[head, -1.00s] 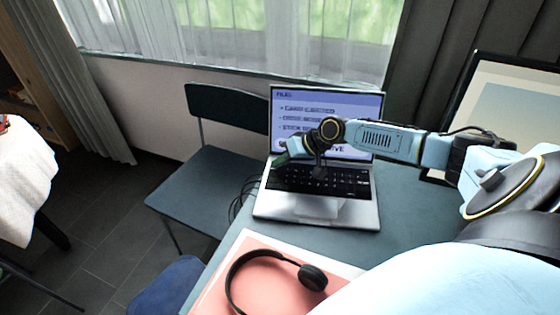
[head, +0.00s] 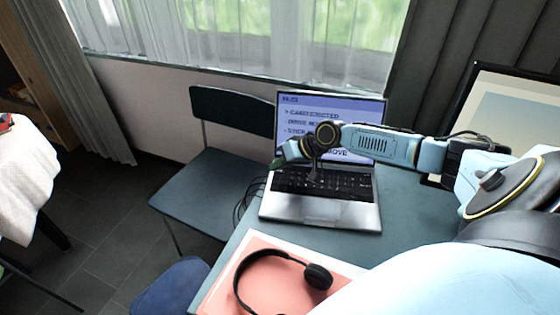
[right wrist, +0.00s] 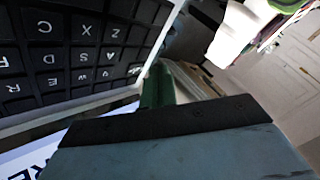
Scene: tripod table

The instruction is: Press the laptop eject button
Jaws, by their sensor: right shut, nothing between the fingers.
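The open silver laptop (head: 314,209) stands on the dark table, its screen (head: 290,112) lit with lines of text. Its black keyboard (head: 345,185) also shows close up in the right wrist view (right wrist: 75,55). My right gripper (head: 278,164) reaches across in front of the screen to the laptop's left side, near the rear corner of the keyboard deck. It is shut and empty. In the right wrist view its green fingers (right wrist: 158,86) are close beside the laptop's edge; I cannot tell whether they touch it. I cannot make out the eject button. My left gripper is not in view.
Black headphones (head: 317,276) lie on a pink folder (head: 268,256) at the table's near edge. A chair (head: 205,185) stands left of the table, with cables (head: 246,203) hanging between. A framed picture (head: 510,95) is at the right.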

